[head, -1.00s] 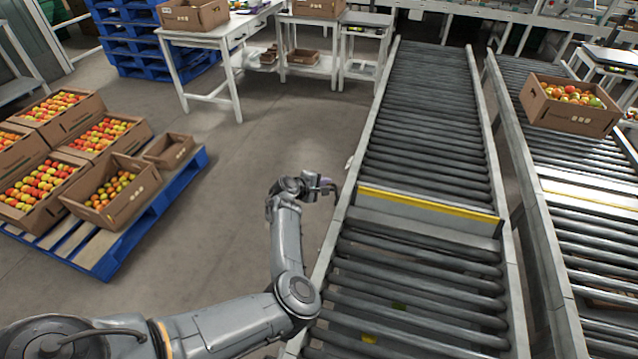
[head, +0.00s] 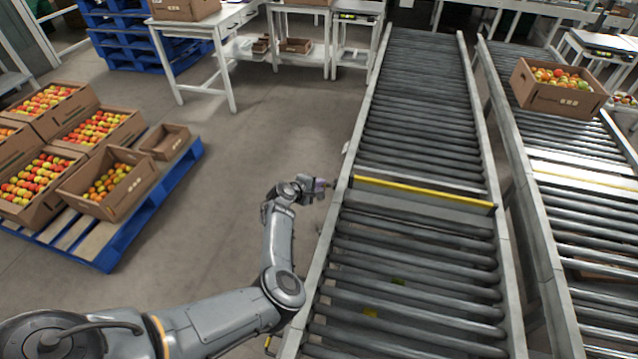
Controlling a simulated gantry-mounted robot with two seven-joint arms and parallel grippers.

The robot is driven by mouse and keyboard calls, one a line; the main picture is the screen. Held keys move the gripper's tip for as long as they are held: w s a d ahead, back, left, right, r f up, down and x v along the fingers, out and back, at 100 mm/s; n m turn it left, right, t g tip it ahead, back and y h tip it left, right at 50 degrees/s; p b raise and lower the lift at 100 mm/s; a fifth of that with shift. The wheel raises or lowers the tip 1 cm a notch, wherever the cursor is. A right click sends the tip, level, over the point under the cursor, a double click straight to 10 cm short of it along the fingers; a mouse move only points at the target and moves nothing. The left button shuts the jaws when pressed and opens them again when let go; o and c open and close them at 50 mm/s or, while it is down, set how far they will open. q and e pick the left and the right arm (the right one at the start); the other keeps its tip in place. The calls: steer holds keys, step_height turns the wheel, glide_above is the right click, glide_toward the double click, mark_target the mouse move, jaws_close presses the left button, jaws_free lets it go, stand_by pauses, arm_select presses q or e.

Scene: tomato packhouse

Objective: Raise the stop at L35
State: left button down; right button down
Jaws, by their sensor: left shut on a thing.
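The stop is a grey cross plate with a yellow top strip (head: 425,192), spanning the middle roller conveyor between its side rails. Its strip stands out as a thin bar across the rollers; its exact height above them is hard to judge. My left gripper (head: 321,187) is at the outer side of the conveyor's left rail, level with the stop's left end. It is shut on a small purplish part, likely the stop's lever, mostly hidden by the fingers. No readable L35 label shows. My right gripper is not in view.
The middle conveyor's rollers (head: 415,90) carry no crates. A tomato box (head: 560,101) sits on the right conveyor. Tomato boxes stand on a blue pallet (head: 105,254) at left. White tables (head: 228,62) stand behind; the floor (head: 220,160) between is clear.

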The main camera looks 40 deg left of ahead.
arm_select(q)
steer(key=shift+s+d+f, duration=0.2)
steer(key=shift+s+f, duration=0.05)
steer(key=shift+f, duration=0.35)
steer(key=shift+s+d+f, duration=0.15)
steer(key=shift+s+f, duration=0.05)
steer(key=shift+f, duration=0.35)
steer(key=c, duration=1.1)
jaws_free()
steer(key=shift+s+d, duration=0.1)
steer(key=shift+c, duration=0.2)
steer(key=shift+r, duration=0.15)
steer(key=p+v, duration=0.5)
steer(key=v, duration=0.5)
steer(key=shift+s+a+r+p, duration=0.25)
steer(key=shift+r+p, duration=0.1)
steer(key=shift+r, duration=0.2)
steer(key=shift+w, duration=0.15)
